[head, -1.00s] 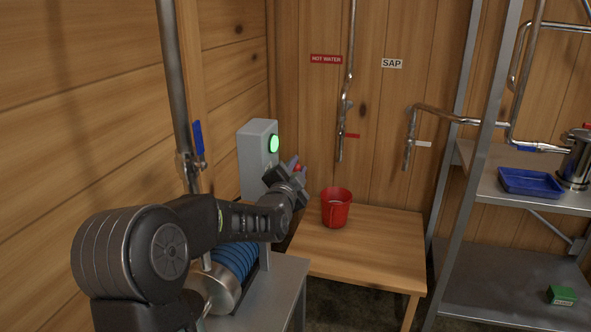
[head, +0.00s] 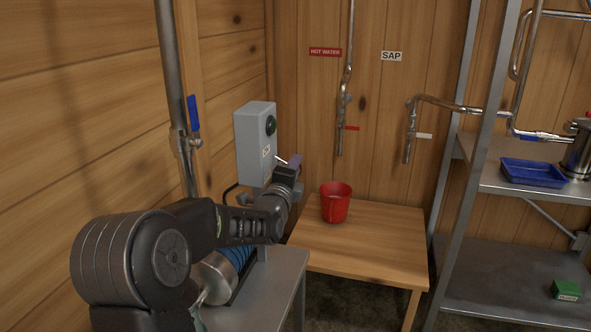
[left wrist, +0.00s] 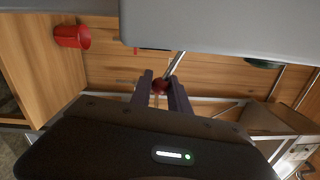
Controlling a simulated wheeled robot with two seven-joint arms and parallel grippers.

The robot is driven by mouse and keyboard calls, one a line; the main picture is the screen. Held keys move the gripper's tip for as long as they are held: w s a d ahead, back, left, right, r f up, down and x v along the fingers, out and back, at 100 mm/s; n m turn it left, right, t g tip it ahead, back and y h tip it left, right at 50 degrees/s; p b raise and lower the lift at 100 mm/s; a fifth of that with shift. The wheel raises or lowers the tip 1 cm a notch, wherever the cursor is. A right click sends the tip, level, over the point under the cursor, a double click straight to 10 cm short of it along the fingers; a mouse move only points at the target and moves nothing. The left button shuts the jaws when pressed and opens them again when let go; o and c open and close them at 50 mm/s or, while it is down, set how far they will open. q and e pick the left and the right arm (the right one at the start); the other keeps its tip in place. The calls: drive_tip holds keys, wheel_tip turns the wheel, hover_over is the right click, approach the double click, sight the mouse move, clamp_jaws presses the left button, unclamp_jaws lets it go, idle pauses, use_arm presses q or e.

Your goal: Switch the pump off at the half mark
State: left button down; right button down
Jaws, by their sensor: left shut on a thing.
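The grey pump switch box (head: 254,150) stands at the left, with a dark, unlit green lamp (head: 271,125) on its front and a small white label below it. My left gripper (head: 291,164) is at the box's front right. In the left wrist view it (left wrist: 160,88) is shut on the red knob (left wrist: 160,86) at the end of the switch's metal lever (left wrist: 176,63). The pump (head: 228,272), with blue ribs, sits below behind my arm, partly hidden. No half mark can be made out. My right gripper is not in view.
A red pail (head: 336,205) stands on a wooden table (head: 385,250) below the hot water pipe (head: 342,115). The sap pipe (head: 408,140) hangs to its right. A metal shelf (head: 490,180) at right holds a blue tray (head: 533,173) and a steel pot (head: 578,155).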

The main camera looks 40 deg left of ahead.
use_arm(q)
drive_tip(key=shift+a+f+m, duration=0.1)
drive_tip(key=shift+f+m, duration=0.1)
drive_tip(key=shift+m, duration=0.2)
drive_tip(key=c, duration=1.2)
unclamp_jaws()
drive_tip(key=shift+c, duration=0.2)
drive_tip(key=v, duration=0.7)
drive_tip(key=shift+s+b, duration=0.4)
